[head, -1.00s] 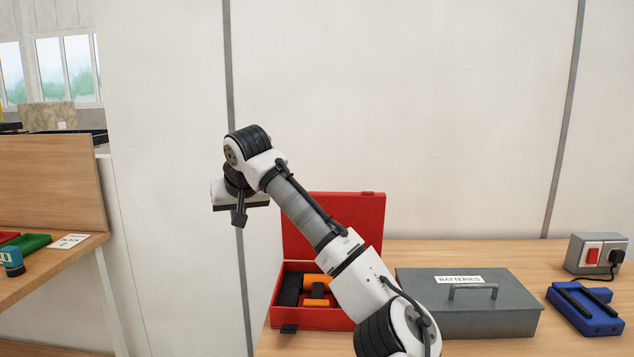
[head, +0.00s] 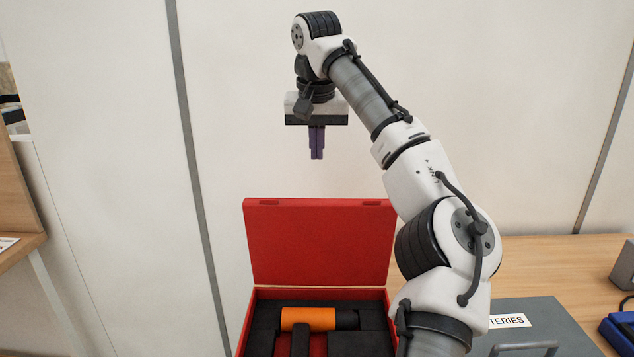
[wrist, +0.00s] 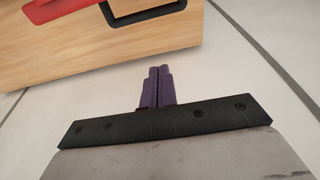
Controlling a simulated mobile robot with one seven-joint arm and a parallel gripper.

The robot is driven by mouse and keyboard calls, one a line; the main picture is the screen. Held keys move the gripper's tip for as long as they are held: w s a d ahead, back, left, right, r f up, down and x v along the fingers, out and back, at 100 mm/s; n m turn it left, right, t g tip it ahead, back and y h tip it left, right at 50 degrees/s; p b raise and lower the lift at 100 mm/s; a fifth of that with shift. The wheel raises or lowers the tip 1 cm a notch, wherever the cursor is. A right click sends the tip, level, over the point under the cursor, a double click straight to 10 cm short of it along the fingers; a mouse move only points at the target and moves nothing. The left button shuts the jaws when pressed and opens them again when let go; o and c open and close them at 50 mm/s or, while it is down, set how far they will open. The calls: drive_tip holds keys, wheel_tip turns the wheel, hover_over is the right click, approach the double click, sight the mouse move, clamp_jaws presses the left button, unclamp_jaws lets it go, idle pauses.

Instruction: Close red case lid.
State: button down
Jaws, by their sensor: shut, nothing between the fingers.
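The red case (head: 246,319) stands on the wooden bench in the head view. Its red lid (head: 320,243) is open and stands up at the back, close to the wall. An orange and black tool (head: 308,319) lies in dark foam inside the case. My gripper (head: 316,157) has purple fingers, pressed together and empty, pointing down above the lid's top edge and apart from it. In the wrist view my gripper (wrist: 158,70) shows over the pale wall or floor, with a red part of the case (wrist: 60,8) at the top left.
A grey metal box labelled batteries (head: 545,322) stands on the bench right of the case, partly behind my arm. A blue item (head: 618,330) lies at the far right. The wall is close behind the lid. Another wooden bench (head: 20,255) is at the left.

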wheel_tip(320, 180, down, 9)
drive_tip(key=s+p, duration=0.1)
drive_tip(key=p, duration=0.1)
drive_tip(key=shift+s, duration=0.35)
drive_tip(key=shift+f, duration=0.1)
idle(0.6)
